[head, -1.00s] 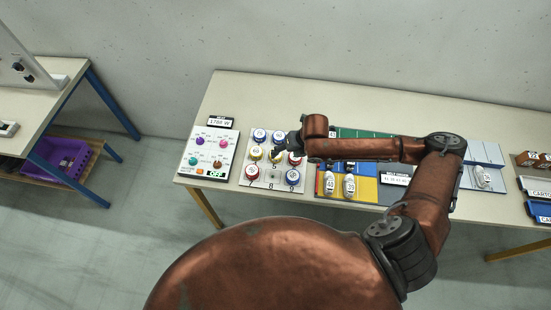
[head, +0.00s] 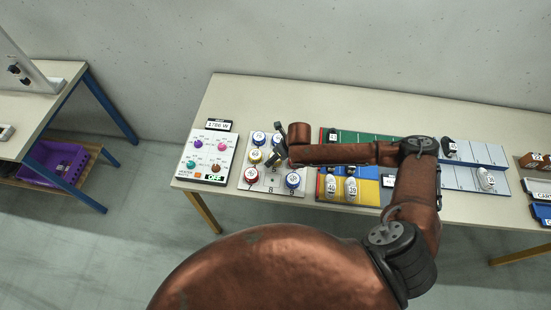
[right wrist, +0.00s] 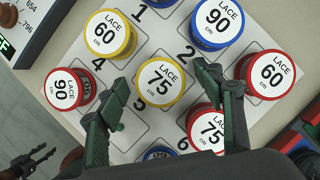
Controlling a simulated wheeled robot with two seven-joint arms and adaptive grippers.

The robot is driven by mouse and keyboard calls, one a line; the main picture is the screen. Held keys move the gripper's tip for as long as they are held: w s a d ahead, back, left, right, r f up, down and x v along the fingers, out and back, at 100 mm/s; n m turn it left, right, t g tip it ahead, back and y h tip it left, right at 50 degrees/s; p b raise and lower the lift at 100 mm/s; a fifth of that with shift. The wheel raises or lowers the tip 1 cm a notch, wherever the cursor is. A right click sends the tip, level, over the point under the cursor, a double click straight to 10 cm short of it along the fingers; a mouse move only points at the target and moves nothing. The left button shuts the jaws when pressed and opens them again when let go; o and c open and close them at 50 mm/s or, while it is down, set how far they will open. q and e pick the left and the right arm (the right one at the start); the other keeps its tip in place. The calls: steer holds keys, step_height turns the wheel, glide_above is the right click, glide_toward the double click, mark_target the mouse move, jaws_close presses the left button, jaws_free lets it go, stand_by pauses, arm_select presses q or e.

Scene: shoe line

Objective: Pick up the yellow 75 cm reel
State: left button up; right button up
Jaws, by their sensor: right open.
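The yellow 75 cm reel (right wrist: 161,82) stands on the numbered board with its white "LACE 75 cm" label facing up in the right wrist view. My right gripper (right wrist: 162,101) is open, its two dark green fingers apart on the left and right sides of the picture. The yellow reel shows between and just beyond the fingertips; nothing is held. I cannot tell how high the fingers are above the board. In the head view my right gripper (head: 280,150) hangs over the reel board and hides part of it.
Around it stand a yellow 60 reel (right wrist: 108,34), a blue 90 (right wrist: 216,22), a red 60 (right wrist: 270,73), a red 90 (right wrist: 70,90) and a red 75 (right wrist: 208,125) close to the right finger. A knob panel (head: 208,156) lies left of the board.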

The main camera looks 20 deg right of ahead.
steer(key=shift+w+f, duration=0.15)
steer(key=shift+f, duration=0.3)
steer(key=c, duration=1.2)
steer(key=shift+r, duration=0.15)
steer(key=shift+c, duration=0.2)
